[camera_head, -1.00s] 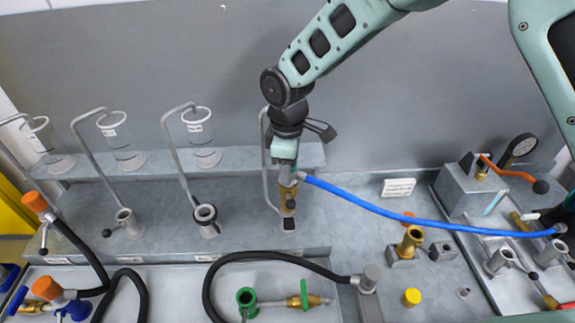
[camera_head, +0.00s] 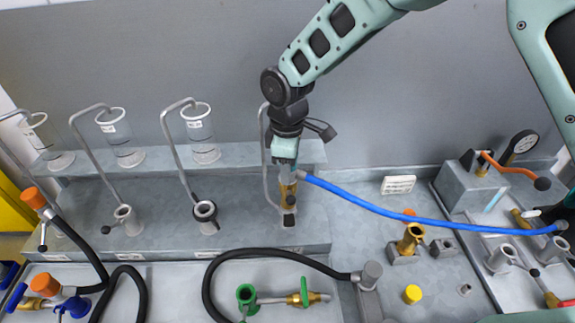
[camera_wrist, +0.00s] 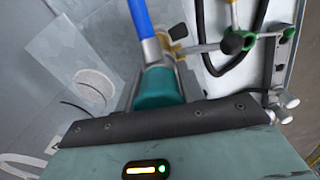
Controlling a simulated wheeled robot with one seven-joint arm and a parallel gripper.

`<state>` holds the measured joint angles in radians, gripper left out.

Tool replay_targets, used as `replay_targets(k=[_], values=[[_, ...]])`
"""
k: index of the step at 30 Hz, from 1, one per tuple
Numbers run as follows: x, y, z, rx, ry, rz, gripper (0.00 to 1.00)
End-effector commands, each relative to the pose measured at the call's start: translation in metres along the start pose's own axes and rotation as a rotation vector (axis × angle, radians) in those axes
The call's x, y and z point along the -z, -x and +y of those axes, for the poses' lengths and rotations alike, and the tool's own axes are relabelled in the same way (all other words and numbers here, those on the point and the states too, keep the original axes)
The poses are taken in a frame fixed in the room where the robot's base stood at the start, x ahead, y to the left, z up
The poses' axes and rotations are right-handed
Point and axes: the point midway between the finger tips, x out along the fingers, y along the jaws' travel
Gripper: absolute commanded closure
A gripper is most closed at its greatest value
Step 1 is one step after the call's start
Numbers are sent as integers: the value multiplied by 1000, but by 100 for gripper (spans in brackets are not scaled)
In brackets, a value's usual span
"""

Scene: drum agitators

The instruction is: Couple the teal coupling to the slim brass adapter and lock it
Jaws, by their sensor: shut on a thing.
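The teal coupling (camera_wrist: 160,88) is in my gripper, with a blue hose (camera_head: 375,208) leading from it to the right. In the head view my gripper (camera_head: 287,172) points down over a brass fitting (camera_head: 288,197) on the grey bench, near a bent grey pipe. This fitting looks like the slim brass adapter. The coupling is in line above it and close. The jaws hide most of the coupling, so I cannot tell whether it is seated or locked. In the wrist view some brass (camera_wrist: 178,35) shows beyond the coupling.
A wider brass fitting (camera_head: 410,238) and a yellow cap (camera_head: 412,294) stand to the right. A green-handled valve (camera_head: 304,295) and a black hose (camera_head: 262,252) lie in front. Grey posts and glass beakers (camera_head: 201,135) stand to the left.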

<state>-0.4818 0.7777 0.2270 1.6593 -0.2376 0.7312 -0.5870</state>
Motion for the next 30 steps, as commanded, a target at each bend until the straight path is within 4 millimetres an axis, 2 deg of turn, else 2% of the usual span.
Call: replay_targets(k=[9, 10, 12, 13, 18, 20, 30], values=[[0, -1, 0, -1, 0, 1, 95], [0, -1, 0, -1, 0, 1, 59], [0, -1, 0, -1, 0, 1, 39], [0, -1, 0, -1, 0, 1, 36], [0, -2, 0, 0, 0, 0, 36], [0, -2, 0, 0, 0, -1, 40], [0, -2, 0, 0, 0, 0, 40]])
